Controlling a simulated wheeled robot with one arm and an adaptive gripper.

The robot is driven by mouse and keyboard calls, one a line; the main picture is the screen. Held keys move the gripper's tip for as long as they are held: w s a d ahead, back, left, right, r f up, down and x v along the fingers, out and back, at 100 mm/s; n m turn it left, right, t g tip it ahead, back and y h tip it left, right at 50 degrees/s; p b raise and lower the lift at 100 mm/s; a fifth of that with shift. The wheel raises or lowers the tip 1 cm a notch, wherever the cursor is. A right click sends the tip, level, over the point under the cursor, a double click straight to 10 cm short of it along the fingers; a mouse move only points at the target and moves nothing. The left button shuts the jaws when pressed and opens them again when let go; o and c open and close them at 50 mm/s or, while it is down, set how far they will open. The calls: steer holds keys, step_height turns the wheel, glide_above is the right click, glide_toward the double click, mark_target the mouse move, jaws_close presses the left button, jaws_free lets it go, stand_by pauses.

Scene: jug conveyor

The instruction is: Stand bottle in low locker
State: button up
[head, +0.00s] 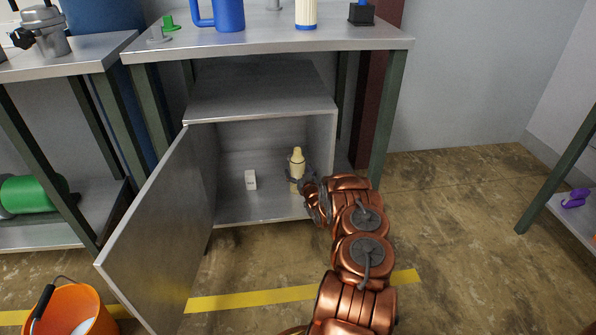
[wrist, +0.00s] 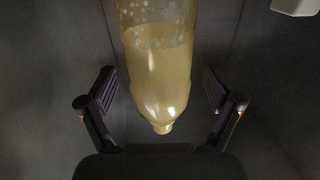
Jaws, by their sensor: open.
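A pale yellow bottle (head: 297,166) stands upright inside the low grey locker (head: 262,108), towards its right side. The locker door (head: 165,235) is swung wide open to the left. My gripper (head: 299,177) reaches into the locker from the front right, with its fingers around the bottle. In the wrist view the bottle (wrist: 160,65) lies between the two open fingers of my gripper (wrist: 160,98), with a visible gap on each side. The bottle's base is partly hidden in the head view.
A workbench (head: 270,44) with a blue jug (head: 229,14) is above. An orange bucket (head: 72,312) stands on the floor at left.

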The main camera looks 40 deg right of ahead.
steer(key=p+v, duration=0.3)
steer(key=v, duration=0.8)
steer(key=w+a+r+n+g+y, duration=0.2)
steer(key=w+a+r+g, duration=0.3)
steer(key=a+r+g, duration=0.15)
steer(key=s+a+r+g+y, duration=0.1)
steer(key=s+a+r+g, duration=0.15)
steer(key=a+r, duration=0.2)
steer(key=s+a+r+g, duration=0.1)
steer(key=s+a+r, duration=0.2)
steer(key=a, duration=0.3)
steer(key=s+a+r+g+y, duration=0.1)
steer(key=s+a+r, duration=0.15)
steer(key=a, duration=0.25)
steer(key=s+a+r+n+g+y, duration=0.1)
steer(key=s+a+r+g, duration=0.2)
steer(key=s+a, duration=0.6)
steer(key=s+a+r+n+g+y, duration=0.1)
steer(key=s+a+r+g, duration=0.2)
steer(key=s, duration=1.1)
steer(key=s+a+r+n+g+y, duration=0.1)
steer(key=s+a+r+g+y, duration=0.1)
steer(key=s+a+r, duration=0.6)
steer(key=s+a+g, duration=0.1)
steer(key=s+a, duration=0.3)
steer(key=a, duration=0.4)
steer(key=shift+s, duration=0.3)
steer(key=shift+r, duration=0.15)
